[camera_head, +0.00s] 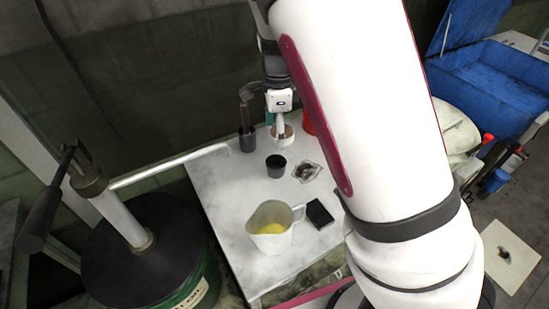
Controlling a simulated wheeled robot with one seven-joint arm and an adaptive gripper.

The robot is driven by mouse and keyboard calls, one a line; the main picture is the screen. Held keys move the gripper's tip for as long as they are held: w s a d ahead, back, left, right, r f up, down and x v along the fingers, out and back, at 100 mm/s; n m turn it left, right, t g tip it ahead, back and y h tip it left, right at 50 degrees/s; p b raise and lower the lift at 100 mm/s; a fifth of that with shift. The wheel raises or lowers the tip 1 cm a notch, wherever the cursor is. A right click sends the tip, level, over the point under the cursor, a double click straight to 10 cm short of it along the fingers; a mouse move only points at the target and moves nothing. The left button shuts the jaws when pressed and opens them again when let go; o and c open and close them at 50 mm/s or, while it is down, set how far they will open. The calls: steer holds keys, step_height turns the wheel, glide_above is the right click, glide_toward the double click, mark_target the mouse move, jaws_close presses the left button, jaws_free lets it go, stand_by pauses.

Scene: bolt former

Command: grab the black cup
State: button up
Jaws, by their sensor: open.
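The black cup (276,166) stands upright on the white-topped table (225,200), near the middle of its top. My gripper (280,135) is above and just behind the cup in the picture, pointing down. Its fingers are small here and seen nearly edge-on, with no object visible held between them. The gripper is open and looks apart from the cup. My white arm covers the right part of the table.
A white jug (272,228) with yellow contents stands in front of the cup, beside a black box (319,214). A small dish (307,171) lies right of the cup. A dark holder (247,138) and a reddish cup (308,122) stand behind. A drum pump (120,215) is at left.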

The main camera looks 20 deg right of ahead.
mark_target(276, 164)
steer(key=f, duration=0.4)
steer(key=f+b, duration=0.1)
steer(key=f, duration=0.8)
steer(key=shift+w+f, duration=0.25)
steer(key=shift+f, duration=0.15)
steer(key=c, duration=1.3)
